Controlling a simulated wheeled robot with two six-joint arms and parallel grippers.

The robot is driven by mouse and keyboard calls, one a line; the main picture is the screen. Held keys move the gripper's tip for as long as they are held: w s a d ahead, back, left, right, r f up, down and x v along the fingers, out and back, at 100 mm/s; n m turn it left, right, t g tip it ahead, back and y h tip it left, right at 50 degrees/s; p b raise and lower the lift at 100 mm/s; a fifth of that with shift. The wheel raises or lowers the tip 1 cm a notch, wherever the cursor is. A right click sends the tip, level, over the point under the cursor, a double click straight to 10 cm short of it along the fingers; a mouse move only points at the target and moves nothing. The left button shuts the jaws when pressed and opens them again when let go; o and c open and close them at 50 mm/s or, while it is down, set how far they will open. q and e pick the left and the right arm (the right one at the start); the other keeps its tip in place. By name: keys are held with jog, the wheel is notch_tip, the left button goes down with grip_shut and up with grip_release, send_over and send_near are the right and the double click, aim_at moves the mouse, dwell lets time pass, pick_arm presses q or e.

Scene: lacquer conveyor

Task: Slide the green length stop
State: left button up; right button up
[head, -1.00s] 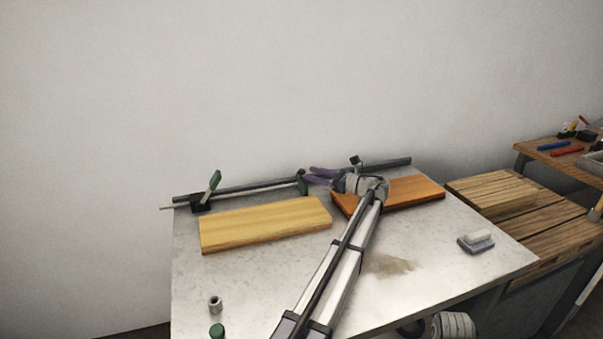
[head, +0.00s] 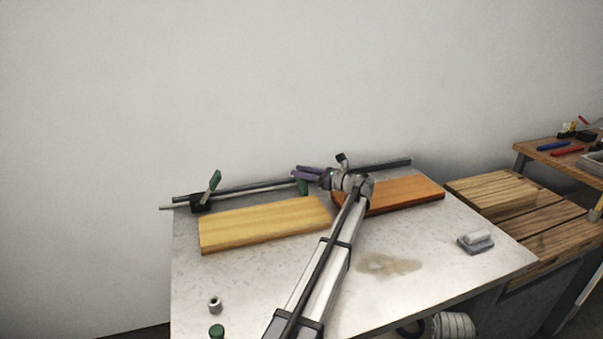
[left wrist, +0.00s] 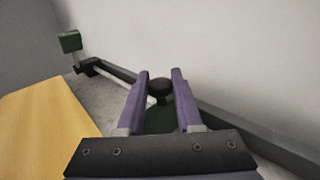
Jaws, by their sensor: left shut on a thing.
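The green length stop (head: 302,188) sits on the rail (head: 250,188) along the back edge of the table, behind the yellow board. In the left wrist view, the green stop (left wrist: 159,121) shows between the purple fingers, with a black knob (left wrist: 160,87) on it near the fingertips. My left gripper (head: 301,171) reaches it from the right and is shut on it. The fingers partly hide the stop's top. My right gripper is not in view.
A yellow board (head: 265,222) and an orange-brown board (head: 410,193) lie in front of the rail. A green lever (head: 215,182) on a black block stands at the rail's left end.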

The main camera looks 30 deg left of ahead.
pick_arm(q)
grip_shut()
dwell(0.8)
